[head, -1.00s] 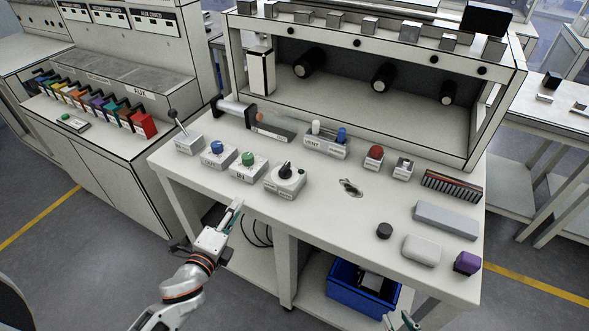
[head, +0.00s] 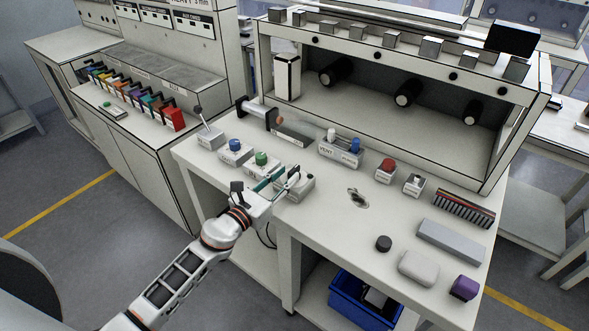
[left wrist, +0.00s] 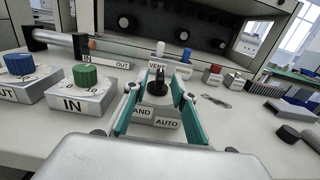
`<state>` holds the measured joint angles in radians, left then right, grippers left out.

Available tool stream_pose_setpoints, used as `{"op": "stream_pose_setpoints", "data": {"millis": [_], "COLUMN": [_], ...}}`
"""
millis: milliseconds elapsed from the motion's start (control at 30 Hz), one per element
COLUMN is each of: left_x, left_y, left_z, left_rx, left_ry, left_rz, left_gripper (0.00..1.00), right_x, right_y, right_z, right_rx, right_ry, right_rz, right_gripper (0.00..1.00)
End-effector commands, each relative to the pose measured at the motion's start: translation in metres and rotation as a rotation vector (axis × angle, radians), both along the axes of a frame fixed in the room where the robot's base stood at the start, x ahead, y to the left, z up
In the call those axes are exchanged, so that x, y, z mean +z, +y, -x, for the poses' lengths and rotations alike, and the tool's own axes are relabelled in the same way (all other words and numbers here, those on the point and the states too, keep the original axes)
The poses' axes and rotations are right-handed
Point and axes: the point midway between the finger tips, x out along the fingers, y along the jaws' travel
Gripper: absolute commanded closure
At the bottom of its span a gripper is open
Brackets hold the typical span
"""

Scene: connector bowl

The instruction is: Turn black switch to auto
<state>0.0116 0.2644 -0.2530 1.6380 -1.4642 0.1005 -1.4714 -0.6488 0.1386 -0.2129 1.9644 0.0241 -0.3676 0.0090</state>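The black switch (left wrist: 157,86) is a dark rotary knob on a light grey box in the left wrist view. The box (head: 303,188) stands near the front edge of the bench in the head view. A label reading AUTO (left wrist: 167,121) is on the box's front right, and one partly hidden, reading "AND", is on its left. My left gripper (head: 284,178) is open, with its teal fingers either side of the knob; I cannot tell whether they touch it. The knob's exact pointing is hard to read. My right gripper is not in view.
A green knob box (head: 261,163) and a blue knob box (head: 234,151) stand just left of the switch. A lever (head: 205,124) stands farther left. A red button (head: 388,166) is to the right. Several loose items lie on the right, with clear bench between.

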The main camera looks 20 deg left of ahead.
Motion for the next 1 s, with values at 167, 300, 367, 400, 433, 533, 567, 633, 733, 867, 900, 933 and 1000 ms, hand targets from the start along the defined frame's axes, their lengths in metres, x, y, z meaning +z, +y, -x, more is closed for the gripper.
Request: {"op": "stream_pose_setpoints", "data": {"millis": [167,300,367,400,433,533,567,633,733,867,900,933,1000], "left_x": [0.000,0.000,-0.001,-0.001,-0.001,-0.001,-0.001,0.000,0.000,0.000,0.000,0.000,-0.001], "left_y": [-0.009,-0.014,-0.015,-0.015,-0.015,-0.015,-0.015,-0.015,-0.015,-0.015,-0.015,-0.015,-0.015], "left_z": [-0.025,-0.037,-0.039,-0.040,-0.040,-0.041,-0.041,-0.040,-0.040,-0.040,-0.040,-0.040,-0.040], "left_rx": [0.000,0.001,0.000,0.000,0.000,0.000,0.000,0.000,0.000,0.000,0.000,0.000,-0.002], "left_ry": [-0.001,0.000,0.001,0.002,0.002,0.002,0.002,0.002,0.002,0.002,0.002,0.002,0.001], "left_rz": [0.001,0.003,0.003,0.002,0.002,0.002,0.002,0.002,0.002,0.002,0.002,0.002,0.003], "left_gripper": [0.74,0.74,0.74,0.74,0.74,0.74,0.74,0.74,0.94,1.00,1.00,1.00,1.00], "right_x": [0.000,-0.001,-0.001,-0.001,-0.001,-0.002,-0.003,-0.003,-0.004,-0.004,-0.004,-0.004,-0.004], "right_y": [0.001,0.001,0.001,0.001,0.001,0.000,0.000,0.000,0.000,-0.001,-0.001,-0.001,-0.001], "right_z": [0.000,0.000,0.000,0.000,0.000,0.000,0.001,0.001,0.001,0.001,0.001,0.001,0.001], "right_rx": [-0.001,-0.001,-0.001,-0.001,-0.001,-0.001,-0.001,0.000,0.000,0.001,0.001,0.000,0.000], "right_ry": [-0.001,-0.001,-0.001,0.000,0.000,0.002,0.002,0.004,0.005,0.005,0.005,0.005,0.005], "right_rz": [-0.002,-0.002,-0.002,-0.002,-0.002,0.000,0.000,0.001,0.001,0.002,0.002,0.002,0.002], "right_gripper": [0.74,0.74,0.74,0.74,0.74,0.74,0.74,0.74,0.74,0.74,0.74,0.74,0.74]}}
